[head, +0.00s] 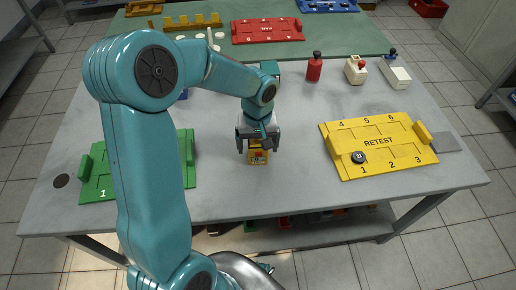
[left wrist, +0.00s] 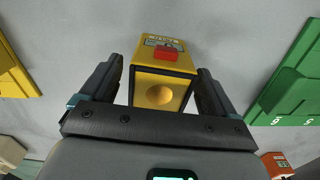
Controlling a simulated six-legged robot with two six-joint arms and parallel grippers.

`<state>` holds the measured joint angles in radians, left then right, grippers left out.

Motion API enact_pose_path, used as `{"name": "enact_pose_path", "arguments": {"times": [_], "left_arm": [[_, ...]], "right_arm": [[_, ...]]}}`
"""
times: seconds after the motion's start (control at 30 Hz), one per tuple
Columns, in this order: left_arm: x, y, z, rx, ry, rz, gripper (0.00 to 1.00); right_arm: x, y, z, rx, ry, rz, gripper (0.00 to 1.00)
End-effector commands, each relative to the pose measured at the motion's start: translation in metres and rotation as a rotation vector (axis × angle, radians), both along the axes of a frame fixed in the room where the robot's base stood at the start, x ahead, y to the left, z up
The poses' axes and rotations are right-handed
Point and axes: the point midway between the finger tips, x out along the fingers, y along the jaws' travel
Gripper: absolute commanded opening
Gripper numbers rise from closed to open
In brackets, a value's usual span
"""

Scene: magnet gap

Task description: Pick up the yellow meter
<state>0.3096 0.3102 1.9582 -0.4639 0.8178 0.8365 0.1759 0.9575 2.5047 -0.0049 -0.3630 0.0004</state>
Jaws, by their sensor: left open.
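The yellow meter (head: 258,157) is a small yellow and dark box with a red part, on the grey table just in front of my left gripper in the head view. My left gripper (head: 258,146) is open above and around its far end. In the left wrist view the meter (left wrist: 163,70) lies between the two dark fingers of the gripper (left wrist: 160,92), with a gap on each side at the near end. A round yellow knob shows on its near face. My right gripper does not show.
A yellow RETEST tray (head: 378,168) with a black round piece (head: 358,157) lies to the right. A green tray (head: 178,165) lies to the left, partly behind my arm. The table front is clear.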

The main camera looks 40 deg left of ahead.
Motion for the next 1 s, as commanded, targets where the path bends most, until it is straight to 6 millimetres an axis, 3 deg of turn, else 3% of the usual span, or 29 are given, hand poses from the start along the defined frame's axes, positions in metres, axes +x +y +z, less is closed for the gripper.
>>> {"name": "enact_pose_path", "arguments": {"times": [0.1,0.2,0.47,0.6,0.67,1.0], "left_arm": [[0.000,0.000,-0.022,-0.002,0.006,0.001,0.89],[0.001,0.000,-0.031,-0.001,0.002,0.000,0.89],[0.002,0.000,-0.033,-0.001,0.001,0.000,0.89],[0.002,0.000,-0.033,-0.001,0.001,0.000,0.44],[0.002,0.000,-0.033,-0.001,0.001,0.000,0.29],[0.002,0.000,-0.029,-0.001,-0.001,0.000,0.29]], "right_arm": [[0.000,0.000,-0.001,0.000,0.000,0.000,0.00],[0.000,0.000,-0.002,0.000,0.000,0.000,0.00],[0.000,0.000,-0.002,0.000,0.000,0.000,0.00],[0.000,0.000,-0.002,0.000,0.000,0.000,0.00],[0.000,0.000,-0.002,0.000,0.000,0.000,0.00],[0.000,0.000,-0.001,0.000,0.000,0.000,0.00]]}}
